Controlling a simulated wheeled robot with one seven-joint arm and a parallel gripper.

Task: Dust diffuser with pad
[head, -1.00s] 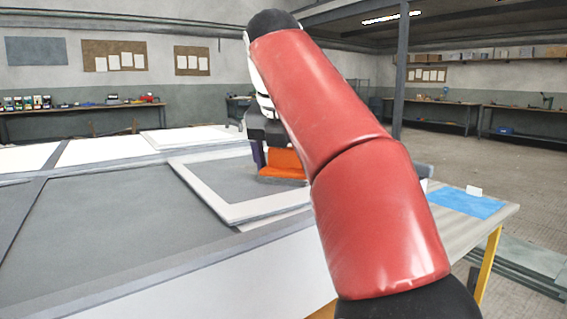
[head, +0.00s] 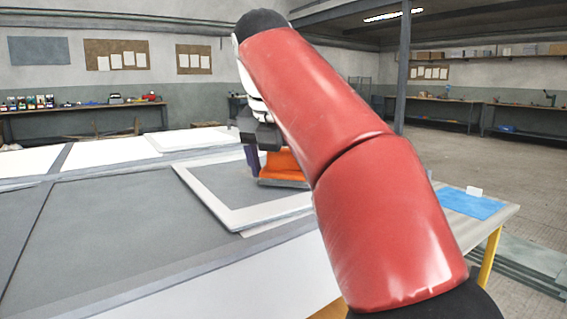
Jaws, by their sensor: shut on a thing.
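The diffuser looks to be the flat panel with a raised white frame (head: 225,207) and a grey middle, lying on the large grey table. The pad (head: 283,166) is an orange block with a grey underside, low over the right part of the grey middle. Whether it touches the surface cannot be told. My gripper (head: 266,158) is above and left of the pad and shut on it. One dark finger shows at the pad's left; my red arm hides the rest of the gripper and the panel's right side.
The large grey table (head: 90,225) has white panels (head: 105,152) on its far part, and its left middle is bare. At the right, a bench end carries a blue sheet (head: 470,203) and a small white card (head: 474,191). A grey post (head: 402,75) stands behind.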

